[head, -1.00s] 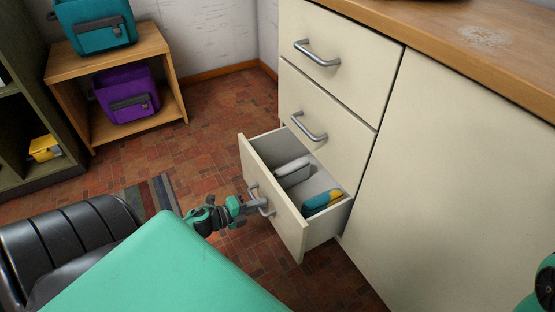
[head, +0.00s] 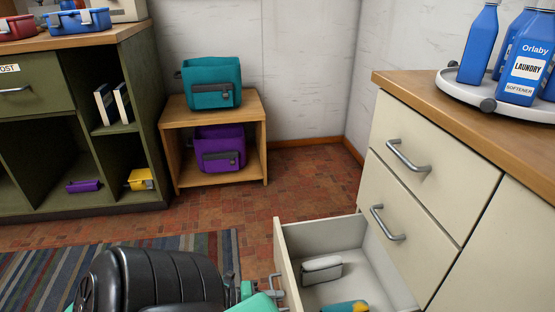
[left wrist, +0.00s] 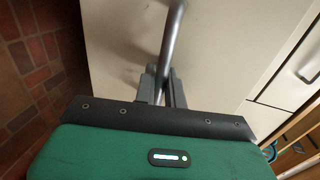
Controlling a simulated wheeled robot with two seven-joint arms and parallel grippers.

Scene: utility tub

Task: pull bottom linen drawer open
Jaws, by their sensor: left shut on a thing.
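The bottom drawer (head: 325,235) is pulled well out from the cream cabinet in the head view, at the lower middle. It holds a light grey item (head: 321,269) and a teal and yellow item (head: 345,306). My left gripper (head: 268,291) is at the drawer's front face, partly cut off by the frame's bottom edge. In the left wrist view its fingers (left wrist: 162,86) are shut on the grey metal bar handle (left wrist: 173,35), against the cream drawer front (left wrist: 118,45). My right gripper is not in view.
The two upper drawers (head: 445,155) are shut. Blue softener bottles (head: 522,65) stand on a round white tray on the countertop.

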